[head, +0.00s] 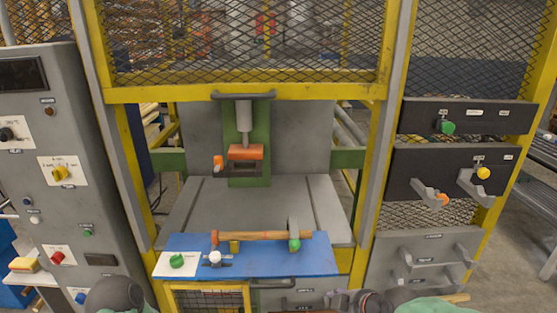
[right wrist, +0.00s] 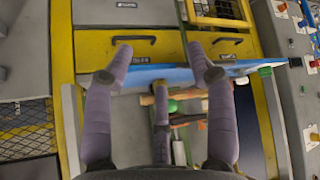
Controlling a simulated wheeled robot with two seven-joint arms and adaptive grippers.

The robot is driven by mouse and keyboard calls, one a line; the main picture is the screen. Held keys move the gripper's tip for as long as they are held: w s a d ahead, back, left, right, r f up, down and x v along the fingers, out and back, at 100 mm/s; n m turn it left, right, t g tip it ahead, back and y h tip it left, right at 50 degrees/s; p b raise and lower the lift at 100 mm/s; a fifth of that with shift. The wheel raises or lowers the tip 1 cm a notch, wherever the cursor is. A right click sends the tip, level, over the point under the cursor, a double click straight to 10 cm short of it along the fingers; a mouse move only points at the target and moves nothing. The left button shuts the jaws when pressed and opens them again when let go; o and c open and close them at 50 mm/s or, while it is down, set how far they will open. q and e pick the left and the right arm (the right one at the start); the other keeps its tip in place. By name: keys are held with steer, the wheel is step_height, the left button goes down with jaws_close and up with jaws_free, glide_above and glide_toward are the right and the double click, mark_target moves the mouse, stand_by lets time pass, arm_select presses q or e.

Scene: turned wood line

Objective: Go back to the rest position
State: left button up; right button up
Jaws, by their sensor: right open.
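In the head view, part of my right arm shows at the bottom right edge. A dark rounded part of my left arm shows at the bottom left; the left gripper's fingers cannot be seen. A turned wooden rod (head: 262,235) lies across the blue board (head: 215,262) in front of the press, between an orange end piece and a grey stop with a green knob (head: 294,245).
A grey control cabinet (head: 60,120) stands at the left. A yellow mesh-guarded frame (head: 240,92) surrounds the press (head: 245,150). Dark panels (head: 455,165) with knobs and grey brackets stand at the right. Yellow drawers with dark handles (right wrist: 135,39) show in the right wrist view.

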steer(key=s+a+f+m+g, duration=0.1)
steer(key=s+f+m+g, duration=0.15)
steer(key=f, duration=0.75)
steer(key=s+a+f+m+g, duration=0.1)
steer(key=f+m, duration=0.3)
steer(key=f, duration=0.7)
steer(key=s+a+f+m+g+p, duration=0.1)
steer(key=s+f+m, duration=0.4)
steer(key=s+f, duration=0.7)
step_height(320, 180, down, 2)
steer(key=shift+s+a+f+g+p, duration=0.2)
steer(key=shift+s+a+g+p, duration=0.2)
steer(key=shift+a+g, duration=0.4)
